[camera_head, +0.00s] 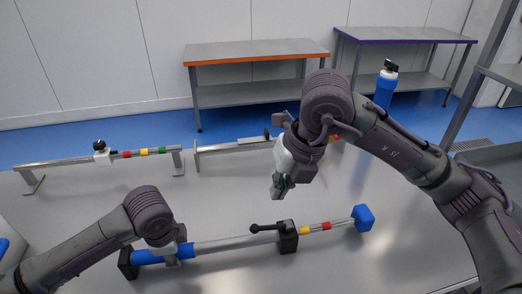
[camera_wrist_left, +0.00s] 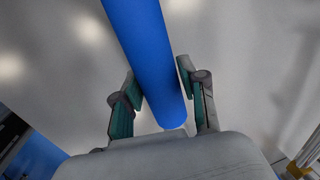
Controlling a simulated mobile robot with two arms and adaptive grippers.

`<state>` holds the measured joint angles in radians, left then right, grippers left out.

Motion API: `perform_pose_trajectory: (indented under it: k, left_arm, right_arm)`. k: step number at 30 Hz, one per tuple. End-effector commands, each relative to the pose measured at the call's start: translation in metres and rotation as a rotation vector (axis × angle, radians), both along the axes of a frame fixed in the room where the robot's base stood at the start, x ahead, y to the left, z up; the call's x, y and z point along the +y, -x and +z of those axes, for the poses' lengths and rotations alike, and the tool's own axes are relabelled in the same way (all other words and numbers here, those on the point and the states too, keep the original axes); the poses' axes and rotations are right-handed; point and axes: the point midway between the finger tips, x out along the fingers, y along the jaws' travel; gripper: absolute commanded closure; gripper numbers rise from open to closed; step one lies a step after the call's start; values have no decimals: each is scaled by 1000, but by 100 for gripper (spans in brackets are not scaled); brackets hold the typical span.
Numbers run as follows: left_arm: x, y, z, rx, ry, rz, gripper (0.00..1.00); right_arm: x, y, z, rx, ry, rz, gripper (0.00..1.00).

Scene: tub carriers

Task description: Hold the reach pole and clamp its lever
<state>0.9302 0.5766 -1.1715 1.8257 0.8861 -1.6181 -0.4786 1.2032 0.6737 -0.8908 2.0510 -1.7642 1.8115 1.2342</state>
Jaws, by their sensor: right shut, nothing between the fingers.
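The reach pole (camera_head: 222,243) lies across the front of the table, with a blue grip at its left. A black clamp block (camera_head: 289,240) sits on it, with a black lever (camera_head: 268,227) lying leftward, its knob at the left end. My left gripper (camera_head: 175,256) is at the right part of the blue grip.
Behind, another pole (camera_head: 136,154) rests on stands at the left, and a grey pole (camera_head: 232,146) lies partly hidden behind my right arm. A blue bottle (camera_head: 385,88) stands at the back right. Two workbenches (camera_head: 257,48) stand beyond. The table right of the pole is clear.

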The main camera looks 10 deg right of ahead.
Motion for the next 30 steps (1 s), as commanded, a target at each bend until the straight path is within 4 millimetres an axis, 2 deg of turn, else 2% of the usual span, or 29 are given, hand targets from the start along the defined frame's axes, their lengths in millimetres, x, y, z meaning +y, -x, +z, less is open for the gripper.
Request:
perform_pose_trajectory:
  k: [1, 3, 4, 12, 16, 30]
  left_arm:
    - [0, 0, 0, 0, 0, 0, 46]
    - [0, 0, 0, 0, 0, 0, 34]
    - [0, 0, 0, 0, 0, 0, 33]
    - [0, 0, 0, 1, -1, 0, 33]
    - [0, 2, 9, 0, 0, -1, 33]
    - [0, 19, 98, -3, 1, -2, 33]
  right_arm:
    - [0, 0, 0, 0, 0, 0, 100]
    - [0, 0, 0, 0, 0, 0, 100]
    - [0, 0, 0, 0, 0, 0, 100]
    - [0, 0, 0, 0, 0, 0, 100]
    - [0, 0, 0, 0, 0, 0, 100]
    - [0, 0, 0, 0, 0, 0, 100]
